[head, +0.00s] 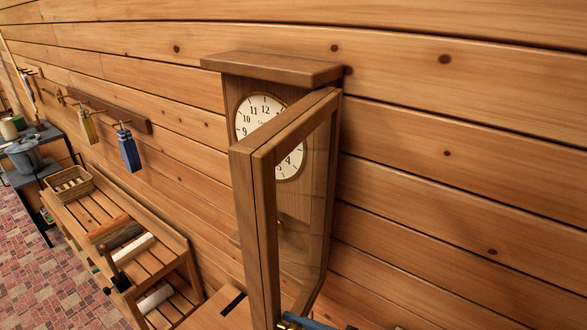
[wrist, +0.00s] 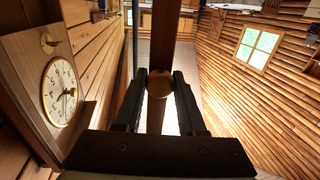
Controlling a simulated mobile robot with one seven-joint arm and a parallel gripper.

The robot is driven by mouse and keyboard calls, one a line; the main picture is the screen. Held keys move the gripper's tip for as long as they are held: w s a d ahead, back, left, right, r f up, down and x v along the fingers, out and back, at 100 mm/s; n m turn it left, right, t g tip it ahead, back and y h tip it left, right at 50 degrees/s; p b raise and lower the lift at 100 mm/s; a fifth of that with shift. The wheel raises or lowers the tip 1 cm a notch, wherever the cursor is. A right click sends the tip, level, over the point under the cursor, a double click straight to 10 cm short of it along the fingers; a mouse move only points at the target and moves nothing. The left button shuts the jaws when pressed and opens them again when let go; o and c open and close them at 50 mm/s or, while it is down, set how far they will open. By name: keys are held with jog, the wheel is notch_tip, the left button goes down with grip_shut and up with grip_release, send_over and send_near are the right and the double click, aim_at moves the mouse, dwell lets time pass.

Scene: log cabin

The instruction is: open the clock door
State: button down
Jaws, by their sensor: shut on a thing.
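The wooden wall clock (head: 270,75) hangs on the log wall, its white dial (head: 258,112) partly behind the door frame. Its glazed door (head: 262,205) stands open, swung out from the case toward the camera. In the wrist view the clock dial (wrist: 60,92) shows at the left, and the door frame (wrist: 160,50) runs upright in the middle. My gripper (wrist: 159,76) is shut on the round brass knob (wrist: 160,84) of the door, one black finger on each side. In the head view the door's lower end is cut off by the picture edge.
A slatted wooden bench (head: 105,215) with rolled towels (head: 133,249) and a wicker basket (head: 68,184) stands along the wall at left. A peg rail (head: 108,112) holds hanging items. The wall right of the clock is bare.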

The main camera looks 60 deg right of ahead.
jog(key=c, duration=0.5)
grip_release()
jog(key=s+b, duration=0.2)
jog(key=s, duration=1.1)
jog(key=shift+b, duration=0.4)
jog(key=shift+f, duration=0.1)
